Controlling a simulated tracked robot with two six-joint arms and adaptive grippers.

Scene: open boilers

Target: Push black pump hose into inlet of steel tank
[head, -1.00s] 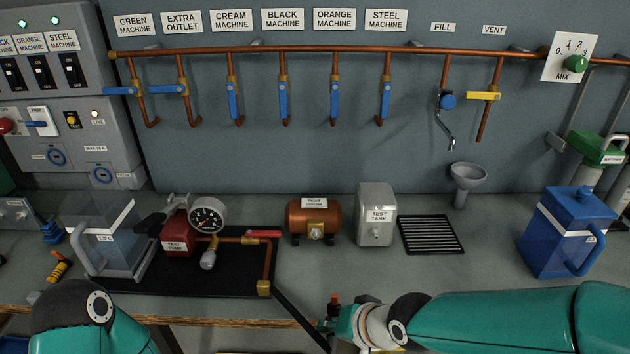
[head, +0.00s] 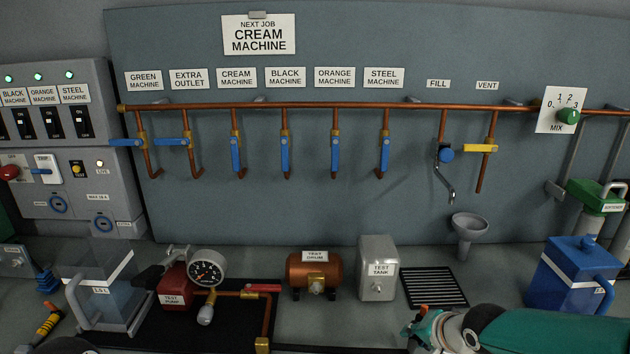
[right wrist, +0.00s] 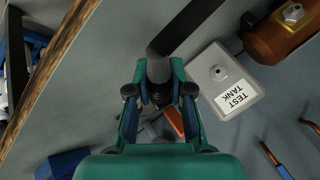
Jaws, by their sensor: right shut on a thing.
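The steel test tank (head: 393,252) stands upright on the bench, with its small metal inlet (head: 377,287) low on the front face. In the right wrist view the tank (right wrist: 240,107) and inlet (right wrist: 219,73) lie to the right of my gripper, clear of it. The hose and inlet are apart. My left gripper is out of view.
The red test pump (head: 174,286) with its gauge and copper pipe stands left. The copper test drum (head: 300,272) is beside the tank. A black drain grate (head: 437,288), grey funnel (head: 469,228) and blue jug (head: 572,280) are to the right.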

